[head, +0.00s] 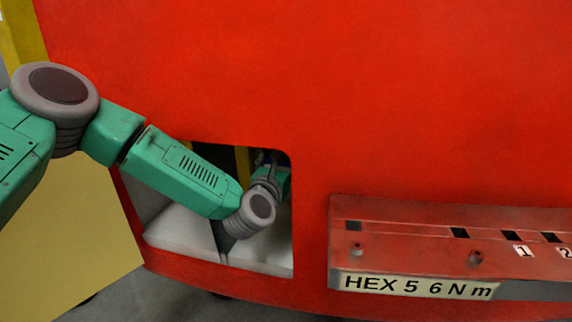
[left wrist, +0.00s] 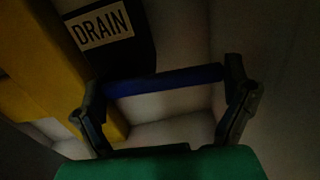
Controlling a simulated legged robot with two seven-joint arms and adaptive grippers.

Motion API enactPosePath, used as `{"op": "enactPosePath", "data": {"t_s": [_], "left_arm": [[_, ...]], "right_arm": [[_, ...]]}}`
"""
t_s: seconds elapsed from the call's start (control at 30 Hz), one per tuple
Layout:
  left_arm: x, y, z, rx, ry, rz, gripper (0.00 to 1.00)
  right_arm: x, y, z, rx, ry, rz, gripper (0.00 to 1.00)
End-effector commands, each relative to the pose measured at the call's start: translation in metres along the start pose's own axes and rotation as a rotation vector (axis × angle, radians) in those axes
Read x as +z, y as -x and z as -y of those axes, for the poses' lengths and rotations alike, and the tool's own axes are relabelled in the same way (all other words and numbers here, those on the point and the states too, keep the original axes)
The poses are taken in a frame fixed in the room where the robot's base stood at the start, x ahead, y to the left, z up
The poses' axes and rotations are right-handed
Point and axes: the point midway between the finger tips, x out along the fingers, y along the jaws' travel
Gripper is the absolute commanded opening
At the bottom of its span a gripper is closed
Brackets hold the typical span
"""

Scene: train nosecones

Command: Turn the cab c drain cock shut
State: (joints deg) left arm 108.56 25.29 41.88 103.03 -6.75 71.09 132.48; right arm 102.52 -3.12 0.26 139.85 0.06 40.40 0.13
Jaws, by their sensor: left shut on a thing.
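The drain cock's blue handle (left wrist: 163,82) lies across the left wrist view, nearly level with a slight tilt. A dark plate behind it bears a "DRAIN" label (left wrist: 101,27). My left gripper (left wrist: 166,84) is shut on the blue handle, one black finger at each end of it. In the head view my left arm reaches into an opening in the red nosecone, where the left gripper (head: 265,162) is small and partly hidden. The cock's body is not clear in either view. My right gripper is not in view.
The red nosecone (head: 400,100) surrounds the opening, whose pale floor (head: 180,235) shows below my arm. A yellow post (left wrist: 45,70) stands left of the handle. A red rail (head: 440,235) marked "HEX 5 6 N m" juts out at the right.

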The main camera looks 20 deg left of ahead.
Motion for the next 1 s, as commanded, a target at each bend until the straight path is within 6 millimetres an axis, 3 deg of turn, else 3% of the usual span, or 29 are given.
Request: {"op": "enactPosePath", "data": {"t_s": [0.27, 1.0], "left_arm": [[-0.004, -0.002, -0.001, 0.002, -0.165, 0.009, 0.42], [-0.028, -0.003, -0.014, 0.006, -0.863, 0.011, 0.42]], "right_arm": [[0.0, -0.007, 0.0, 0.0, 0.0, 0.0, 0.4], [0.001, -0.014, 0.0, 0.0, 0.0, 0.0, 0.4]]}}
